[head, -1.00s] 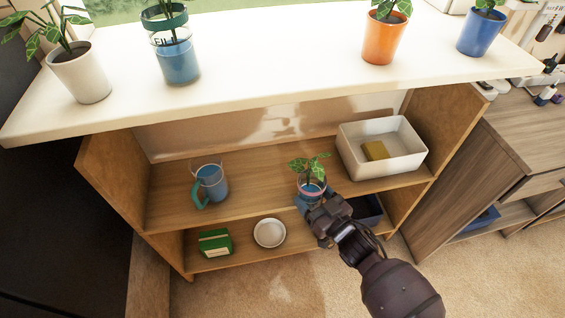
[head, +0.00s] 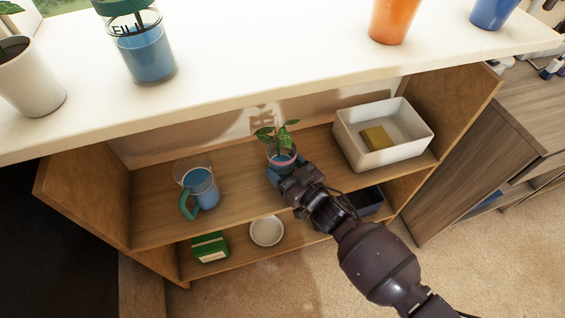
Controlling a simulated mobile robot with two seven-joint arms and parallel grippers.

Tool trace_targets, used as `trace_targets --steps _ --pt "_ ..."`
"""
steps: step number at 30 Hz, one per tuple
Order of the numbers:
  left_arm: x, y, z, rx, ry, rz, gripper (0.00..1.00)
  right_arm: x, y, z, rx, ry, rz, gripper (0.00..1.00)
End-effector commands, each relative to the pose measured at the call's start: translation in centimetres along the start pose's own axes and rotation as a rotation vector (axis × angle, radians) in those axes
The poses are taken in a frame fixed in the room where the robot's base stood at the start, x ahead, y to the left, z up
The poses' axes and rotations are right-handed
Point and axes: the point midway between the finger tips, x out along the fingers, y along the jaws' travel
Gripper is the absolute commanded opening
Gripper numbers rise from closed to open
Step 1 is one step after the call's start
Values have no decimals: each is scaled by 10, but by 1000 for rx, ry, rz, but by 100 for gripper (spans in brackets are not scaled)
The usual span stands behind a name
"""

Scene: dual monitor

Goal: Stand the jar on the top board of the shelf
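The jar (head: 282,160) is a small clear vessel with a pinkish rim, blue liquid and a leafy green cutting standing up from it. It is upright over the upper wooden board (head: 235,208) of the shelf, between the blue mug and the white bin. My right gripper (head: 283,173) comes in from the lower right and is shut on the jar, its fingers at the jar's near side. The gripper hides the jar's base, so I cannot tell whether it touches the board. My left gripper is not in view.
A blue mug (head: 203,190) stands left on the upper board, a white bin (head: 350,147) with a yellow block right. A green box (head: 210,246) and white bowl (head: 266,231) are below. The white top (head: 260,55) overhangs, carrying several pots and a blue-filled container (head: 150,58).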

Motion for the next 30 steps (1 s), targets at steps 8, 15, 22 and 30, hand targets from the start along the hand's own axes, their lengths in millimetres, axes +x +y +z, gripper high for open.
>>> trace_targets --steps 8,15,22,30 --pt "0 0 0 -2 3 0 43 1 0 -1 -1 3 0 33" --pt "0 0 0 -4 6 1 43 0 0 3 -1 0 0 80" --pt "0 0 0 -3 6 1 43 0 0 3 -1 0 0 92" --pt "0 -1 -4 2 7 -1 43 -5 1 -1 -2 0 1 92"
